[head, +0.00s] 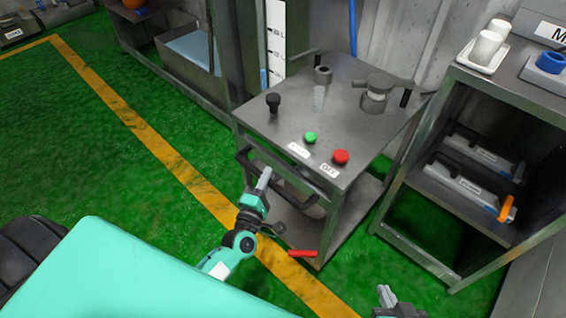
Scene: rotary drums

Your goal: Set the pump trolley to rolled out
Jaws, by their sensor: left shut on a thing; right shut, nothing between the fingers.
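The pump trolley (340,110) is a grey metal cart in the middle of the head view. Its top carries a black knob (273,102), a green button (310,138), a red button (341,157) and pipe fittings (376,92). A dark handle bar (298,194) runs along its front side. My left gripper (264,178) is shut on this handle bar. A red pedal (302,253) sticks out low at the trolley's front corner. My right gripper (386,294) is shut and empty at the bottom edge, apart from the trolley. The trolley's wheels are hard to see.
A metal shelf unit (445,262) with trays stands close on the trolley's right. A metal bench (145,50) stands at the back left. A yellow floor line (135,122) runs diagonally past the trolley's front. The green floor (60,140) at left is clear.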

